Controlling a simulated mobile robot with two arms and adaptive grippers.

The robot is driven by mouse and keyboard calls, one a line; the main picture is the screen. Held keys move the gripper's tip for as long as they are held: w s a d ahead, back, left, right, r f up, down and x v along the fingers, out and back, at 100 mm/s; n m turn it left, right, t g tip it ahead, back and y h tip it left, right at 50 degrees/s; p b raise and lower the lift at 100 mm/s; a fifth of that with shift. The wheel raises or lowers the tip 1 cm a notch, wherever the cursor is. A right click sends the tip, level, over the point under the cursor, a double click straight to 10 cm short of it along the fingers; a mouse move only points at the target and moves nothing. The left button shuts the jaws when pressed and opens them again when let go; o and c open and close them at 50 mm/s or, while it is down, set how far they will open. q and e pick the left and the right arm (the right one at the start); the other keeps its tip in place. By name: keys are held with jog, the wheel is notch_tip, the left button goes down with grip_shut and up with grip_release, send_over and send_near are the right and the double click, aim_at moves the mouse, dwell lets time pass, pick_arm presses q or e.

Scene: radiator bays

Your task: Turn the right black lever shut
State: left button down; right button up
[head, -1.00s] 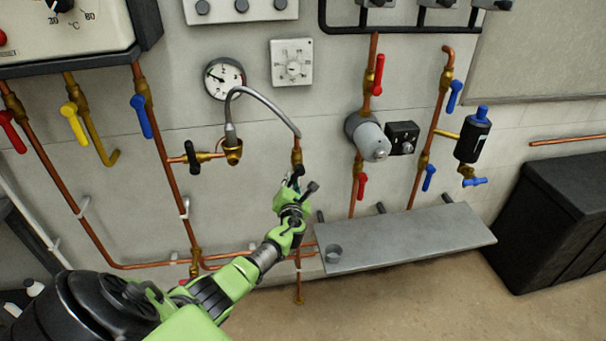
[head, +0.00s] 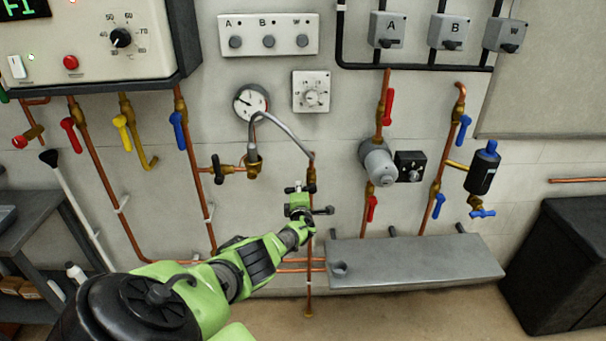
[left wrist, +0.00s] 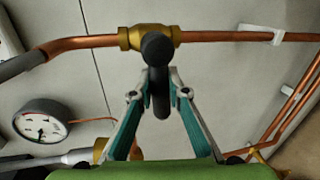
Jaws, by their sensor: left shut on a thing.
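The right black lever (head: 292,189) is on a brass valve (head: 311,175) on the copper pipe below the grey hose. In the left wrist view the lever (left wrist: 160,98) sits between my fingers and appears to lie across the pipe, below the brass valve body (left wrist: 130,38). My left gripper (head: 299,197) is at this valve; its fingertips (left wrist: 160,77) close on the lever from both sides. In the head view my gripper partly hides the lever. The left black lever (head: 218,168) is on a side branch, apart from my gripper. My right gripper is out of view.
The grey hose (head: 285,128) arches above my gripper beside a round gauge (head: 250,102). A grey shelf (head: 420,262) juts out at the lower right. A pump (head: 377,163) and red and blue levers are on pipes further right. A black cabinet (head: 558,265) stands at the far right.

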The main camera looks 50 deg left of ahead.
pick_arm(q)
jog(key=shift+r+m, duration=0.25)
jog(key=shift+m, duration=0.15)
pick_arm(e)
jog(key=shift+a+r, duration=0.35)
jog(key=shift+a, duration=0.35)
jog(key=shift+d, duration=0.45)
pick_arm(q)
jog(key=c, duration=1.9)
grip_release()
jog(key=shift+s, duration=0.1)
jog(key=shift+v, duration=5.95)
jog(key=shift+d, duration=0.1)
